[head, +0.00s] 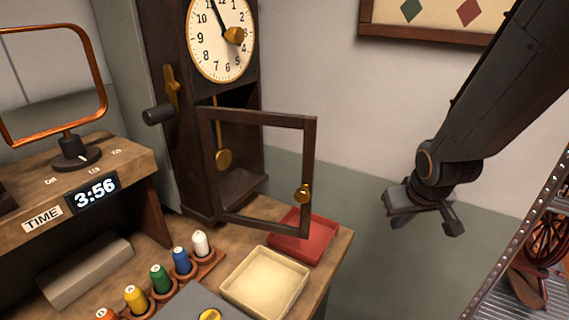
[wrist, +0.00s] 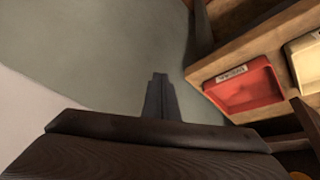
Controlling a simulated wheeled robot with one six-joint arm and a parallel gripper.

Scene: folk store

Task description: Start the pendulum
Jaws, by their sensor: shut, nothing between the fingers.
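A crank (head: 160,112) sticks out of the case's left side. My gripper (head: 425,222) is shut and empty, well to the right of the clock and touching nothing. In the wrist view its fingers (wrist: 160,98) point toward the wall.
A red tray (head: 318,242) and a cream tray (head: 297,285) sit on the table's right side near the open door. Several colored spools (head: 161,278) stand in a row. A TIME display (head: 93,192) reads 3:56. A metal shelf (head: 540,225) stands at right.

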